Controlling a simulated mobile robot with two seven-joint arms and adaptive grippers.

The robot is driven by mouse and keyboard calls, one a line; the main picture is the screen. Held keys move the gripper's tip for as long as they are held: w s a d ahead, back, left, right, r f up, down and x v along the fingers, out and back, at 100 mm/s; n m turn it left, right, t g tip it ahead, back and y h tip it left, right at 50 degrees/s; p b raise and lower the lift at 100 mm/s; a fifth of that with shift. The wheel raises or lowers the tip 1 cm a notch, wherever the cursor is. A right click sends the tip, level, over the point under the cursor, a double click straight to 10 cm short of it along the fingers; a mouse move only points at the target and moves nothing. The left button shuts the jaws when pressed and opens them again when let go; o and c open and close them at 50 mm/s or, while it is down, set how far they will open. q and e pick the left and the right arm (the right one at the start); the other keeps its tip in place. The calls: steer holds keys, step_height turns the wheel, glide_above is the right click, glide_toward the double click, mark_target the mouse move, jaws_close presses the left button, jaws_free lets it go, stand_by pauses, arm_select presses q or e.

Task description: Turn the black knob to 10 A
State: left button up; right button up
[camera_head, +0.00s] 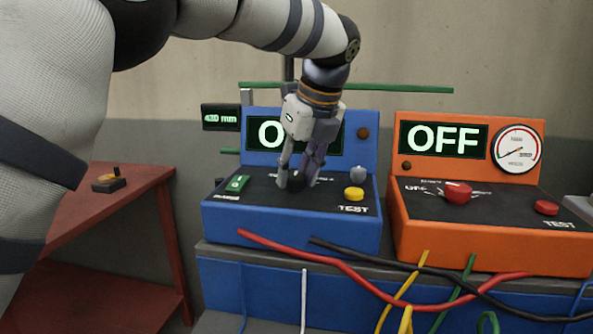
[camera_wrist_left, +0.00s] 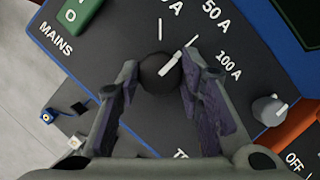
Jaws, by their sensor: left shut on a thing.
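The black knob (camera_wrist_left: 152,76) sits on the dark sloping panel of the blue tester. Its white pointer line aims up and right in the left wrist view, in line with the tick toward the 50 A label (camera_wrist_left: 215,8). The 100 A label (camera_wrist_left: 228,64) is farther right; another label ending in "A" is cut off at the top. My left gripper (camera_wrist_left: 160,82) is shut on the knob, one finger on each side. In the head view the left gripper (camera_head: 297,184) points down over the knob (camera_head: 295,183) and hides most of it. My right gripper is not in view.
The blue tester (camera_head: 225,218) has a yellow TEST button (camera_head: 354,194), a grey knob (camera_head: 358,174) and a green switch (camera_head: 237,184). My gripper partly covers its display (camera_head: 270,133). An orange tester (camera_head: 430,240) reading OFF stands right. Cables (camera_head: 350,270) hang in front.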

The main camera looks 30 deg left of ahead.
arm_select(q)
steer(key=n+g, duration=0.1)
steer(key=n, duration=0.1)
steer(key=n+b, duration=0.1)
steer(key=n, duration=0.1)
steer(key=shift+w+f+n+g+y, duration=0.2)
steer(key=shift+n+g+y, duration=0.1)
steer(key=shift+g, duration=0.1)
steer(key=n+g+b, duration=0.1)
steer(key=n, duration=0.1)
steer(key=shift+n, duration=0.4)
steer(key=shift+r+n+g+b, duration=0.15)
steer(key=shift+n+g+b, duration=0.3)
steer(key=shift+n, duration=0.25)
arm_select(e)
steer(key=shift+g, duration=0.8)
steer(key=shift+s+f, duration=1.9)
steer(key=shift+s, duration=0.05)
arm_select(q)
steer(key=o, duration=1.2)
steer(key=shift+c, duration=0.2)
steer(key=shift+r, duration=0.15)
